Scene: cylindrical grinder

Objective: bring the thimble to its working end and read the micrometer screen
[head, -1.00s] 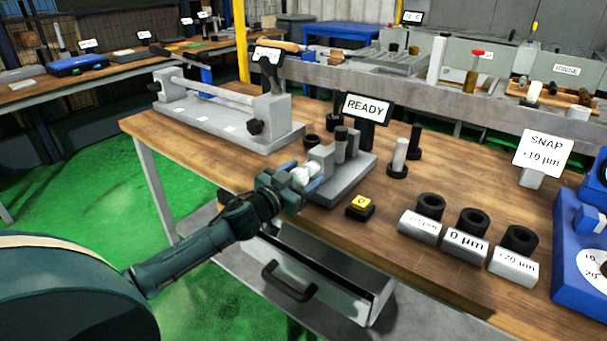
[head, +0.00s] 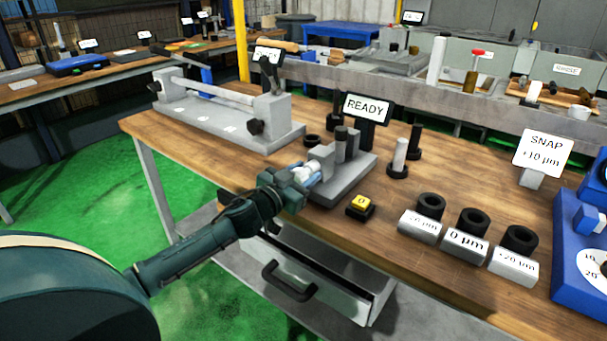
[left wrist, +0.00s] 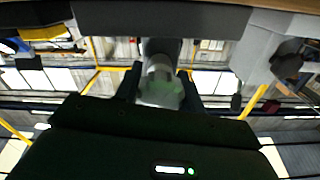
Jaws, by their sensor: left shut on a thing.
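The bench micrometer (head: 345,178) is a grey block with upright posts on the wooden bench. Its thimble (head: 303,172) is a pale cylinder on the left side of the block; it also shows in the left wrist view (left wrist: 160,88). My left gripper (head: 307,174) is shut on the thimble, with one finger on each side of it. The fingers partly hide the thimble in the head view. The micrometer screen (head: 368,107) behind the block reads READY. My right gripper is not in view.
A yellow button (head: 361,203) sits right of the micrometer. Several black rings on labelled grey blocks (head: 465,246) stand further right. A SNAP sign (head: 543,153) stands behind them. A grey fixture with a bar (head: 225,125) is at the back left. A drawer (head: 300,275) stands open below.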

